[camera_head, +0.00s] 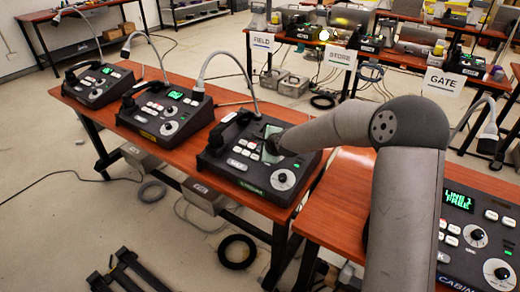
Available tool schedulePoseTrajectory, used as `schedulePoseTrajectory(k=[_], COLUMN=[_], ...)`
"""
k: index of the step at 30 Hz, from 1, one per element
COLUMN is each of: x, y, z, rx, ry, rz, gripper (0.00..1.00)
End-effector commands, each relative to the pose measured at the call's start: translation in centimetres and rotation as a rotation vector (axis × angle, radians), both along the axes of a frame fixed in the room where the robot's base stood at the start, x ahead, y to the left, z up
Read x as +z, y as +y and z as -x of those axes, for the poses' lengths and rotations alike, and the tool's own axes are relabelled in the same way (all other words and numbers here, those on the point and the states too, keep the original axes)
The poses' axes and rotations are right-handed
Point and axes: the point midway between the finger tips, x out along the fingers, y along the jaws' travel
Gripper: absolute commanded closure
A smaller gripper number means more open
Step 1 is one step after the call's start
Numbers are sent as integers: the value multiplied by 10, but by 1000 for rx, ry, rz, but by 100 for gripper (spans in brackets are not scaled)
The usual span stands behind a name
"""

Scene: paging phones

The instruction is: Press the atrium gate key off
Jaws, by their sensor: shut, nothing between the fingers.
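A dark desk paging phone (230,172) stands at the right end of the left wooden table, with a green front label too small to read surely. It has a handset on its left, several pale keys (247,144), a round white dial (283,179) and a gooseneck microphone. My grey arm reaches in from the right over it. My gripper (268,146) is shut and empty, low over the upper key area near the screen. It hides some keys and part of the screen; contact cannot be told. Individual key legends are unreadable, so I cannot pick out the gate key.
Two similar phones (163,112) (97,86) stand to the left on the same table. Another phone (480,235), labelled "CABIN…", is at right, partly behind my arm. Signs FIELD (262,41), STORE (341,58) and GATE (443,82) stand at the back. Gooseneck microphones rise between phones.

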Motion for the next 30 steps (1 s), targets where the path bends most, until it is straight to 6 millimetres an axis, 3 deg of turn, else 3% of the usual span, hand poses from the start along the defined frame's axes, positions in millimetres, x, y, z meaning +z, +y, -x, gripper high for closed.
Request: schedulePoseTrajectory(k=[16,30], x=[11,57], y=[1,7], z=[3,13], rx=[0,1], ry=[0,0], rz=[0,1], gripper=[100,100])
